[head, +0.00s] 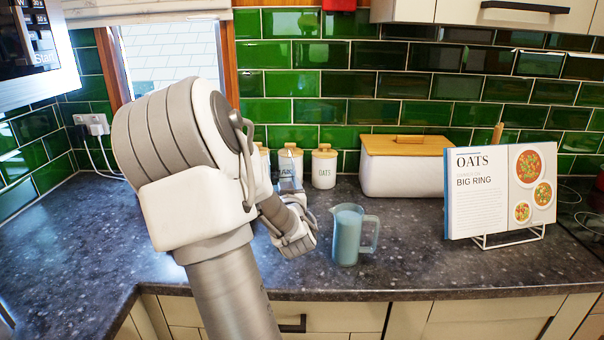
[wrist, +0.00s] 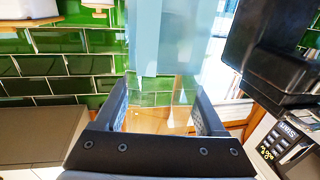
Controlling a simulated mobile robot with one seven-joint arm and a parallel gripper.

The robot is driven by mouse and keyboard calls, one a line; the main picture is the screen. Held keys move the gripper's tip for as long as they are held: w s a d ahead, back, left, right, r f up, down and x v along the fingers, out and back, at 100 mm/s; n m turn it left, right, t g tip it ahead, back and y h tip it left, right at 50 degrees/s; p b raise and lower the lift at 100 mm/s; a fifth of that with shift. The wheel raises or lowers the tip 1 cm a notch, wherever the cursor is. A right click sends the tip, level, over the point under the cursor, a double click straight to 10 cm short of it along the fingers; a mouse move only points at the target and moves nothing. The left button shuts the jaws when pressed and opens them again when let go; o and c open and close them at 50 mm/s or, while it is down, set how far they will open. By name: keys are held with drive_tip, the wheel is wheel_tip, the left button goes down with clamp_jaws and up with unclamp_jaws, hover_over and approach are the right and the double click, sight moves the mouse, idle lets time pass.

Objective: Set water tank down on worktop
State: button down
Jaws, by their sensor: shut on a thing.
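The water tank (wrist: 165,45) is a clear, faintly blue vessel. In the wrist view it lies between my two fingers and reaches to the top of the picture. My gripper (wrist: 163,95) is shut on it. In the head view my gripper (head: 290,228) is over the left middle of the dark speckled worktop (head: 440,265). A small clear part of what looks like the tank (head: 289,186) shows behind it; my arm hides the rest. I cannot tell the gap between the tank's base and the worktop.
A blue jug (head: 347,236) stands just right of my gripper. Canisters (head: 324,168) and a bread bin (head: 402,178) line the green-tiled wall. A cookbook on a stand (head: 497,190) is at the right. A black appliance (wrist: 285,50) shows in the wrist view. The front worktop right of the jug is clear.

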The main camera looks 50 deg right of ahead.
drive_tip(key=w+a+f+n+t+y, duration=0.1)
drive_tip(key=w+a+y, duration=0.3)
drive_tip(key=a, duration=0.9)
drive_tip(key=w+a+f+n+t+y, duration=0.1)
drive_tip(key=w+a+f+n+y, duration=0.2)
drive_tip(key=a, duration=1)
drive_tip(key=w+a+f+n+t+y, duration=0.2)
drive_tip(key=w+a+n+y, duration=0.2)
drive_tip(key=a, duration=1)
drive_tip(key=w, duration=0.3)
drive_tip(key=shift+w+f+y, duration=0.3)
drive_tip(key=shift+s+r, duration=0.1)
